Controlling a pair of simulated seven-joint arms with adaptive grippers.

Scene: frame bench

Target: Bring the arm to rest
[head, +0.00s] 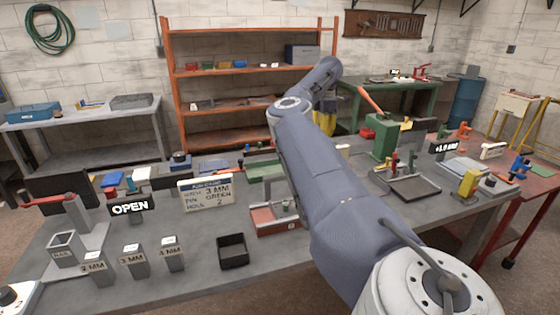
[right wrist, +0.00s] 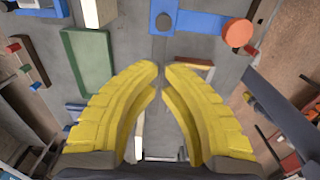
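My right arm reaches from the lower right of the head view across the bench (head: 200,262) toward its far side. Its yellow gripper (head: 326,115) shows only partly behind the arm links. In the right wrist view, the two yellow fingers of the right gripper (right wrist: 162,70) curve together. Their tips almost meet, and nothing shows between them. Below the fingers are the grey bench top and several items, apart from the fingers as far as I can tell. My left arm and gripper are not in view.
A sign board (head: 206,194), an OPEN sign (head: 128,207), a black tray (head: 233,252) and several labelled grey blocks (head: 133,261) stand left of the arm. A green press (head: 382,137) and a grey tray (head: 414,188) stand right. Orange shelving (head: 250,72) stands behind.

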